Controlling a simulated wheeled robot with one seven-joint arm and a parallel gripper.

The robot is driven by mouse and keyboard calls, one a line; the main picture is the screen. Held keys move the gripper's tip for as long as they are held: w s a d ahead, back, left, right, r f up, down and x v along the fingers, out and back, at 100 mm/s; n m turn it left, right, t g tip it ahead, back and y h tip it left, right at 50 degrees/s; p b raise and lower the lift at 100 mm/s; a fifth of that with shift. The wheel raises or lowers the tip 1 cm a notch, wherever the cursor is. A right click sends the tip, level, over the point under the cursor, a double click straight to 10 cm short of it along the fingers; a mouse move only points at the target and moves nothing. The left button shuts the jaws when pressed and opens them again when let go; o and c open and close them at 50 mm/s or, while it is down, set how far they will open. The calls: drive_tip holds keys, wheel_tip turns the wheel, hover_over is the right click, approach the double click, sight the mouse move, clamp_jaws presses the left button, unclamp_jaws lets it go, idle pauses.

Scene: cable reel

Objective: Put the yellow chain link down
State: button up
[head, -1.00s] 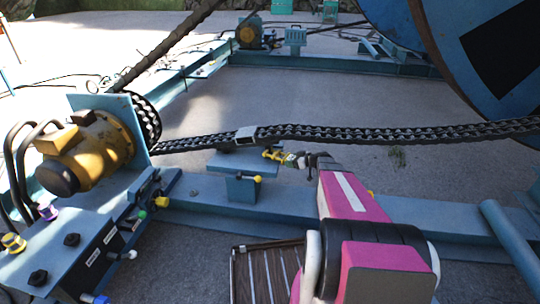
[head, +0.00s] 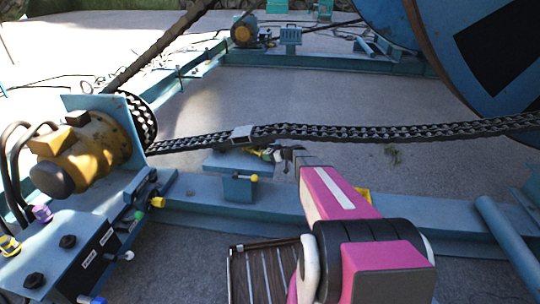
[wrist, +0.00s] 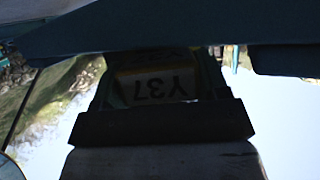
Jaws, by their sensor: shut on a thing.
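In the head view, my gripper (head: 279,154) is shut on the yellow chain link (head: 261,153), just below the long dark chain (head: 370,132) and by the right part of the blue stand's top (head: 226,163). The link is small here, and my fingers partly hide it. I cannot tell whether it touches the stand or the chain.
A grey link piece (head: 242,135) sits in the chain above the stand. A yellow-brown motor (head: 82,153) and control box (head: 75,255) stand left. A blue beam (head: 440,232) runs across, with a yellow object (head: 363,194) partly behind my arm. A large reel (head: 480,75) stands right.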

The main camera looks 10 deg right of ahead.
drive_tip(key=shift+f, duration=0.55)
drive_tip(key=o, duration=1.2)
